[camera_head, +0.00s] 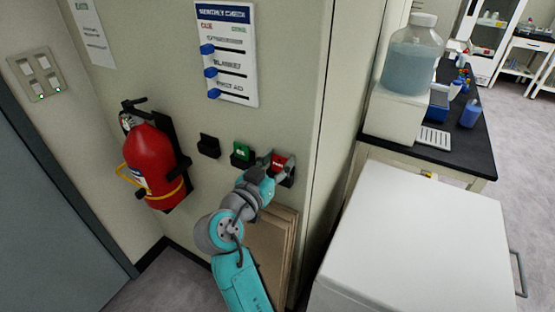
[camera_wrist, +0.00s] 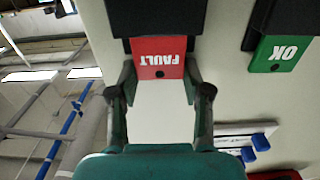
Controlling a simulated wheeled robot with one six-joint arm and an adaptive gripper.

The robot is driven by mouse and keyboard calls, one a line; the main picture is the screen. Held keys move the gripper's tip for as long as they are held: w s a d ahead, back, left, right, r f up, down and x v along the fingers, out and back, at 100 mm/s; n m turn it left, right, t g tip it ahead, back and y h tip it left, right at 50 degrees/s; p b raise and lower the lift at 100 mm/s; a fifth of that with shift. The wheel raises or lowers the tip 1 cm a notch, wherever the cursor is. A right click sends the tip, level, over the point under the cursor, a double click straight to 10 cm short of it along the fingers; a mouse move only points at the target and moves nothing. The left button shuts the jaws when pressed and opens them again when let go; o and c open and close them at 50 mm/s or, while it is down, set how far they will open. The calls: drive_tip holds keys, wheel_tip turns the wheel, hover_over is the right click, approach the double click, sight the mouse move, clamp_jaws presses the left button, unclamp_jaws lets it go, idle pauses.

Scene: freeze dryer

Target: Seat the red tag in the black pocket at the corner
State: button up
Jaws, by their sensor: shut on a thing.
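The red tag (camera_head: 281,161) is at the rightmost black pocket (camera_head: 289,174), near the right edge of the wall panel. In the wrist view the tag (camera_wrist: 158,68) shows the word FAULT upside down and a small hole. Its far edge meets the black pocket (camera_wrist: 158,18); how deep it sits inside cannot be told. My gripper (camera_head: 274,168) is at the tag, with a finger on each side of it in the wrist view (camera_wrist: 158,82), shut on the tag. A green OK tag (camera_head: 242,155) sits in the middle pocket. The left pocket (camera_head: 208,146) looks empty.
A red fire extinguisher (camera_head: 153,165) hangs to the left on the wall. A sign with blue sliders (camera_head: 226,55) is above the pockets. Brown boards (camera_head: 268,245) lean below, by my arm. A white cabinet (camera_head: 420,240) stands to the right.

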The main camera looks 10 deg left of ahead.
drive_tip(key=o, duration=0.8)
drive_tip(key=shift+o, duration=0.2)
drive_tip(key=v, duration=0.6)
idle(0.7)
idle(0.5)
